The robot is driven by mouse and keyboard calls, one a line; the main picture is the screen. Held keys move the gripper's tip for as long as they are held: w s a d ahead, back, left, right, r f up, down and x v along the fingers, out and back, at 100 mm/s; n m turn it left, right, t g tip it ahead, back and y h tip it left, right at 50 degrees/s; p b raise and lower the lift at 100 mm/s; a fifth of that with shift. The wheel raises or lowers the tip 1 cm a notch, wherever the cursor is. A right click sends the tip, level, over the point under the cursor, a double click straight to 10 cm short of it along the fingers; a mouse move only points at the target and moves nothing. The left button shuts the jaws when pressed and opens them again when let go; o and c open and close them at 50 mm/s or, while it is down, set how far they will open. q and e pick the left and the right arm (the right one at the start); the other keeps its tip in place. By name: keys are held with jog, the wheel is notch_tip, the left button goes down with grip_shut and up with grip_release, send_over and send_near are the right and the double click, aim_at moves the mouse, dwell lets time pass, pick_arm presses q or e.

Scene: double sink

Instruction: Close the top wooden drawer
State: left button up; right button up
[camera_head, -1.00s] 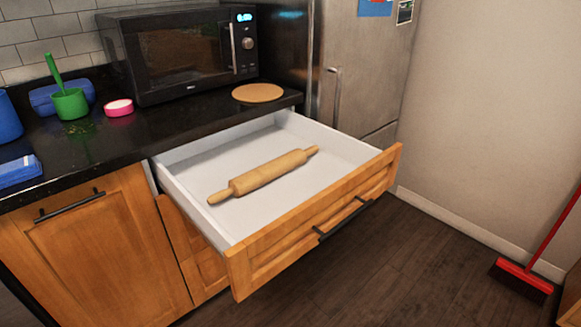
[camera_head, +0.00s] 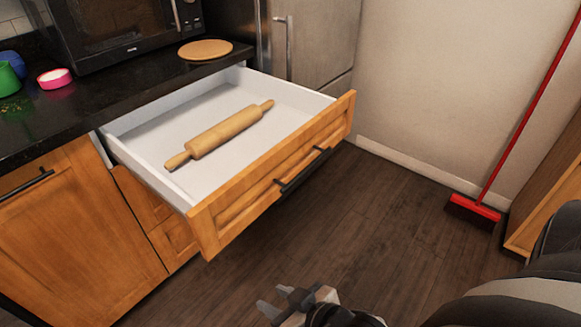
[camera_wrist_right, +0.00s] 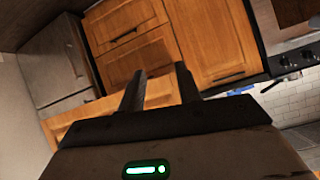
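The top wooden drawer (camera_head: 275,182) stands pulled far out from under the black counter. Its front is orange wood with a black bar handle (camera_head: 303,170), and its inside is white. A wooden rolling pin (camera_head: 222,134) lies inside it. My right gripper (camera_head: 277,299) is low at the bottom of the head view, in front of the drawer and apart from it. In the right wrist view its two fingers (camera_wrist_right: 160,92) stand apart with nothing between them. My left gripper is not in view.
A microwave (camera_head: 110,25) and a round wooden board (camera_head: 205,49) sit on the counter (camera_head: 70,115). A fridge (camera_head: 310,40) stands behind the drawer. A red broom (camera_head: 475,207) leans by the right wall. The dark floor (camera_head: 370,230) before the drawer is clear.

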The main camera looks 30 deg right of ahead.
jog(key=d+m+t, duration=0.1)
jog(key=m, duration=0.1)
jog(key=w+d+m+b, duration=0.1)
jog(key=d+m, duration=0.1)
jog(key=d+r+m+t+y, duration=0.1)
jog(key=d+m, duration=0.1)
jog(key=shift+w+d+m+t, duration=0.25)
jog(key=shift+w+m+t, duration=0.05)
jog(key=shift+w+m, duration=0.1)
grip_shut()
jog(key=m+t+y+b, duration=0.1)
jog(key=m+t+b, duration=0.15)
jog(key=m, duration=0.65)
send_near(257, 194)
jog(key=shift+t, duration=0.45)
jog(key=x, duration=0.4)
jog(key=f+x, duration=0.1)
jog(key=x, duration=0.1)
jog(key=shift+w+a, duration=0.2)
jog(key=shift+w, duration=0.15)
jog(key=shift+r, duration=0.1)
